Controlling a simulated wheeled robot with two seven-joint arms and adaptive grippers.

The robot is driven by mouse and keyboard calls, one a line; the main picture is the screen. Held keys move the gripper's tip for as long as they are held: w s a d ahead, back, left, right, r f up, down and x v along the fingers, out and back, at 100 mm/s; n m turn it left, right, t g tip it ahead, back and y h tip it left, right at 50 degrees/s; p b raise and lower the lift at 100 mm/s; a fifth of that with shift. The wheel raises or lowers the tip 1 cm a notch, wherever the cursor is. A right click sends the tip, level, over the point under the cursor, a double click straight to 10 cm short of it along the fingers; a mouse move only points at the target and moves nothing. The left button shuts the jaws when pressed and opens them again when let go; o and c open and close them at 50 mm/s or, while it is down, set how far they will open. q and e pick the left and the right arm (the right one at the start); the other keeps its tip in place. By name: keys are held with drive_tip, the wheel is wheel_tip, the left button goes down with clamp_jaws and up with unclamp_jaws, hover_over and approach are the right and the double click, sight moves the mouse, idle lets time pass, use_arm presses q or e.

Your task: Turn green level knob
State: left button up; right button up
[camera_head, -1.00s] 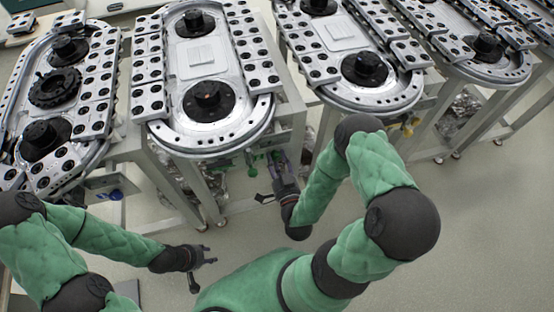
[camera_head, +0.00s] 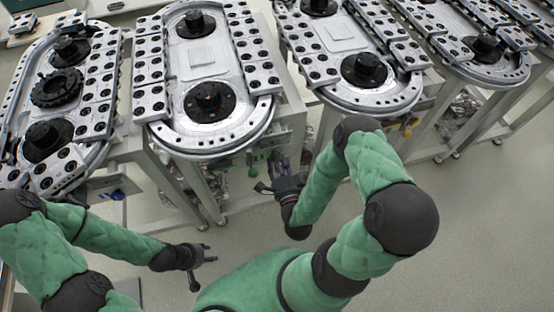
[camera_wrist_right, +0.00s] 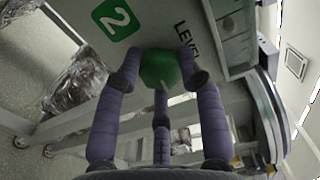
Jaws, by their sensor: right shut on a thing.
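In the head view my right gripper (camera_head: 270,174) is at the front underside of the second ring-track table (camera_head: 210,138), and I cannot make out the knob clearly there. My left gripper (camera_head: 207,255) hangs low at the left, away from the tables, with its fingers apart and nothing between them.
Several ring-track tables stand side by side on metal legs. A blue knob (camera_head: 117,195) is under the left table and a yellow part (camera_head: 408,129) under the third one. Crumpled foil (camera_wrist_right: 78,80) is near the knob. The floor (camera_head: 480,230) at right is clear.

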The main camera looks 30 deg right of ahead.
drive_tip(key=shift+s+a+f+m, duration=0.1)
drive_tip(key=shift+m, duration=0.8)
drive_tip(key=shift+a+m, duration=0.1)
drive_tip(key=shift+m, duration=0.8)
drive_tip(key=shift+p, duration=0.3)
drive_tip(key=o, duration=1.1)
drive_tip(key=shift+o, duration=0.2)
drive_tip(key=v, duration=0.7)
drive_tip(key=shift+s, duration=0.2)
drive_tip(key=shift+w, duration=0.1)
